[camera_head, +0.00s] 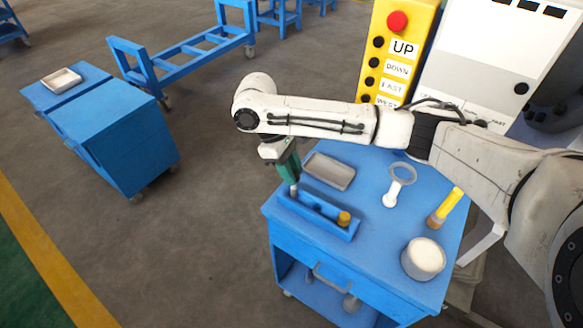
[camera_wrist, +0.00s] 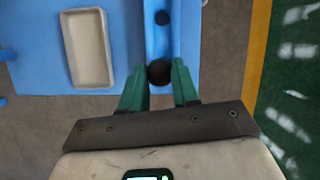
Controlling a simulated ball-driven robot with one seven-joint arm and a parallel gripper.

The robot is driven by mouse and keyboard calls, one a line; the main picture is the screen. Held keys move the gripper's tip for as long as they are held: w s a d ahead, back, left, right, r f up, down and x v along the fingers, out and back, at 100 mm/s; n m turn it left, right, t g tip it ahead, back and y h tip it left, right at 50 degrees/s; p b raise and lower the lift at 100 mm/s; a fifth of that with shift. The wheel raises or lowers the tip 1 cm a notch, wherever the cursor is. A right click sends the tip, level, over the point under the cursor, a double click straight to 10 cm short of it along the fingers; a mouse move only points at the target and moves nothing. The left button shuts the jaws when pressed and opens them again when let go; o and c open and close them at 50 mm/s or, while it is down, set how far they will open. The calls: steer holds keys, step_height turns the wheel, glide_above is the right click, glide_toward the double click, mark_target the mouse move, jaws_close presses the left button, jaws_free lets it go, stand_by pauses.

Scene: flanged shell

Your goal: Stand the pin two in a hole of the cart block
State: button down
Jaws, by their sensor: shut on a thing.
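The cart block (camera_head: 318,213) is a long blue block on the blue cart top; in the wrist view it is the blue strip (camera_wrist: 157,38), with a dark round hole (camera_wrist: 162,17). My gripper (camera_head: 292,182) points down over the block's left end in the head view. Its green fingers are shut on the pin two, whose dark round end (camera_wrist: 159,72) shows between the fingertips (camera_wrist: 159,85) in the wrist view. A grey stub of the pin (camera_head: 293,191) shows below the fingers. I cannot tell whether its lower end is inside a hole.
An orange-topped piece (camera_head: 344,218) stands at the block's right end. A grey tray (camera_head: 329,171) lies behind the block. A white funnel-like piece (camera_head: 396,186), a yellow-handled tool (camera_head: 446,205) and a white cup (camera_head: 423,259) occupy the cart's right side.

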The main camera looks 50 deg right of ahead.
steer(key=shift+f, duration=0.2)
steer(key=c, duration=0.8)
jaws_free()
steer(key=shift+o, duration=0.2)
steer(key=v, duration=1)
steer(key=shift+r, duration=0.35)
steer(key=shift+w, duration=0.15)
